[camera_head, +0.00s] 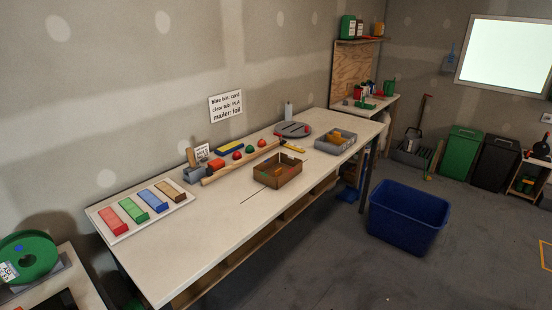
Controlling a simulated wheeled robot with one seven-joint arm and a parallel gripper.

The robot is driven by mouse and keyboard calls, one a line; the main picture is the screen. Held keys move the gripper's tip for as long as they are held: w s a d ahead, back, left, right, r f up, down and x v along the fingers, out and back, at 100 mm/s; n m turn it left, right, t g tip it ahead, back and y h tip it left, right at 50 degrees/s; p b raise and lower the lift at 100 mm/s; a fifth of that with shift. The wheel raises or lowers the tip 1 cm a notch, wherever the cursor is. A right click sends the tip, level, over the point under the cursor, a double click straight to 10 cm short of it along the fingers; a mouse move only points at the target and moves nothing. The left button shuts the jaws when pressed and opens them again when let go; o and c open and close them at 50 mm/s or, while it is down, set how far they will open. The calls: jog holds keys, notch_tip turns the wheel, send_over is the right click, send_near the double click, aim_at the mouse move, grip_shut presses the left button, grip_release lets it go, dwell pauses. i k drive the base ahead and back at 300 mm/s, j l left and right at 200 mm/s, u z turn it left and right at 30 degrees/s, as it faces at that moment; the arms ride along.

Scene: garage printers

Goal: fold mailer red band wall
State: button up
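An open brown cardboard box (277,181), which may be the mailer, stands on the long white workbench (175,245) near its front edge. Something orange-brown lies inside it. I cannot make out a red band on its walls. A red block (131,212) lies at the left end of a white board (122,238) at the bench's left end. My gripper is not in view.
Green, blue and brown blocks lie beside the red one. A wooden rail (225,174) with red and green balls, a grey tray (335,147) and a round grey plate (293,129) occupy the bench's back and right. A blue bin (407,222) stands on the floor.

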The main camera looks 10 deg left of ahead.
aim_at(293, 172)
jog(key=i+u, duration=0.3)
jog(key=i, duration=0.35)
jog(key=i+l+u, duration=0.3)
jog(key=i, duration=0.3)
jog(key=i+j+u, duration=0.1)
jog(key=i+u, duration=1)
jog(key=k, duration=0.1)
